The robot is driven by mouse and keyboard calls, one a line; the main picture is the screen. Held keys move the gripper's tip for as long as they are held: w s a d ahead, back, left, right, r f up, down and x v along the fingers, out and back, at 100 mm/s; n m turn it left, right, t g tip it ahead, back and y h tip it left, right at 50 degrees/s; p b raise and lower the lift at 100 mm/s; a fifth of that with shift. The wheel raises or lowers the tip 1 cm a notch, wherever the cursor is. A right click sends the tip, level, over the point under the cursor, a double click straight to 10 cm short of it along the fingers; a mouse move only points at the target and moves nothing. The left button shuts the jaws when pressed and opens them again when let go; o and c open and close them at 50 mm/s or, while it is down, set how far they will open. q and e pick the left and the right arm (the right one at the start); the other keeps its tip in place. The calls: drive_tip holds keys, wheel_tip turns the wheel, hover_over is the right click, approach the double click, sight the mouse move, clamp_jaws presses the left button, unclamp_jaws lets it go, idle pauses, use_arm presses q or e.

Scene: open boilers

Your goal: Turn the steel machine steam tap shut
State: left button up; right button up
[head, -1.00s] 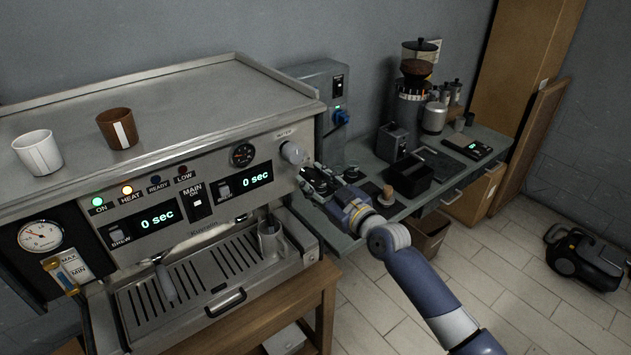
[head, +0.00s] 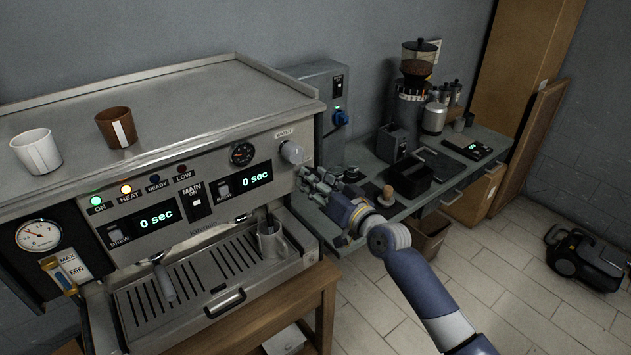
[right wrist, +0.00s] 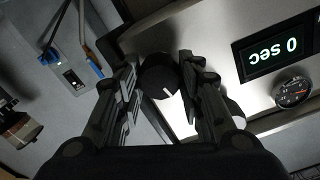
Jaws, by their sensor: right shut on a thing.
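The steel machine (head: 220,145) fills the left of the head view. My right gripper (head: 305,176) is at the right end of its front panel, below the pale knob marked water (head: 291,152). In the right wrist view my right gripper (right wrist: 158,85) has its two fingers on either side of a round black tap knob (right wrist: 160,76) with a white mark, and is shut on it. The fingers hide this knob in the head view. My left gripper is out of view.
A white cup (head: 37,151) and a brown cup (head: 116,128) stand on the machine's top. A metal jug (head: 271,242) stands on the drip grate. Right of the machine, a green counter (head: 375,185) holds a grinder (head: 411,100) and a black box (head: 405,178).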

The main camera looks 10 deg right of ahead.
drive_tip(key=shift+m, duration=1.3)
drive_tip(key=o, duration=1.1)
drive_tip(key=shift+c, duration=0.2)
drive_tip(key=shift+s+d, duration=0.1)
drive_tip(key=v, duration=1.1)
drive_tip(key=shift+s+d, duration=0.15)
drive_tip(key=shift+s, duration=0.2)
